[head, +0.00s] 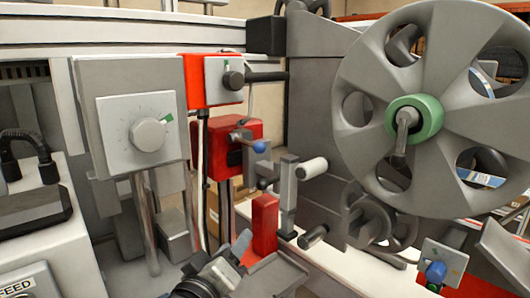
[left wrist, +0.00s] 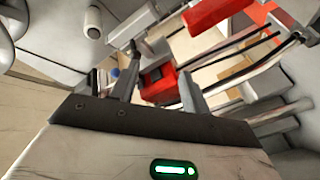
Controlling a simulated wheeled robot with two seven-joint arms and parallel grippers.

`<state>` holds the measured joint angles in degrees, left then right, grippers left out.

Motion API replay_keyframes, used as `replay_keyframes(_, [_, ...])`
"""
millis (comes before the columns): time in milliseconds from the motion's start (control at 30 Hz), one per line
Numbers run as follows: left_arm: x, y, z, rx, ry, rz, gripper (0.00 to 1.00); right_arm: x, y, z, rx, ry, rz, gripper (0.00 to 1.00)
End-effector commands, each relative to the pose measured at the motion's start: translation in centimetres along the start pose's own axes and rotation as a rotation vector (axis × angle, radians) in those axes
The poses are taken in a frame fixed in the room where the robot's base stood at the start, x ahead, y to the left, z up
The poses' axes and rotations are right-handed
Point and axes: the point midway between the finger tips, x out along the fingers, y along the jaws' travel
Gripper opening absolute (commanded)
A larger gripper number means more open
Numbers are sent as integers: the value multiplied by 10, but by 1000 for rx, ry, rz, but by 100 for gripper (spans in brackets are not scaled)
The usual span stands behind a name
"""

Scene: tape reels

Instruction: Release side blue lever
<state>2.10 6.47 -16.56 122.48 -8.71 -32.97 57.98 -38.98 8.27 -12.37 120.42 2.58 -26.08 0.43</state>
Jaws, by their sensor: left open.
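A blue ball-ended lever (head: 258,147) sticks out from the front of a red box (head: 235,150) on a post, left of the big reel. In the left wrist view the red box (left wrist: 160,86) shows between the finger tips, and the small blue knob (left wrist: 115,72) lies just left of the left finger. A second blue knob (head: 436,272) is on a small red and grey unit at the lower right. My left gripper (head: 240,252) is open and empty, below the red box and apart from the lever. My right gripper is not in view.
A large grey reel (head: 360,100) with a green hub fills the right. A dial box (head: 140,135) and another red unit with a black handle (head: 232,78) stand left of centre. Grey rollers (head: 312,168) and a red block (head: 265,225) stand close to my left gripper.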

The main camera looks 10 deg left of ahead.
Motion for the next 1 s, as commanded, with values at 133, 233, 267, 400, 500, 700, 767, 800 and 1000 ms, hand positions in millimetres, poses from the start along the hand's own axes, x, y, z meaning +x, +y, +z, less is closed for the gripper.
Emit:
replay_keyframes(133, [21, 57, -61, -165, 111, 105, 46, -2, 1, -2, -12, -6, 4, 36])
replay_keyframes(233, [25, 73, -78, -222, 141, 139, 46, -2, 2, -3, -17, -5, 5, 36])
replay_keyframes(267, [26, 75, -81, -231, 145, 145, 46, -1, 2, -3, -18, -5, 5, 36])
replay_keyframes(400, [37, 79, -85, -243, 148, 149, 46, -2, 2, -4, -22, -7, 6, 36])
replay_keyframes(500, [53, 82, -88, -241, 148, 148, 46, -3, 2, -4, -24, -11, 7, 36])
replay_keyframes(700, [96, 87, -96, -240, 148, 148, 46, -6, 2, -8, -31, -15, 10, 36])
replay_keyframes(767, [109, 89, -98, -239, 148, 148, 46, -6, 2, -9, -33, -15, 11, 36])
replay_keyframes(800, [117, 90, -99, -239, 148, 148, 46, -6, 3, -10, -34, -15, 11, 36])
replay_keyframes(1000, [155, 95, -105, -241, 148, 148, 46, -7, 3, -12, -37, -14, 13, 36])
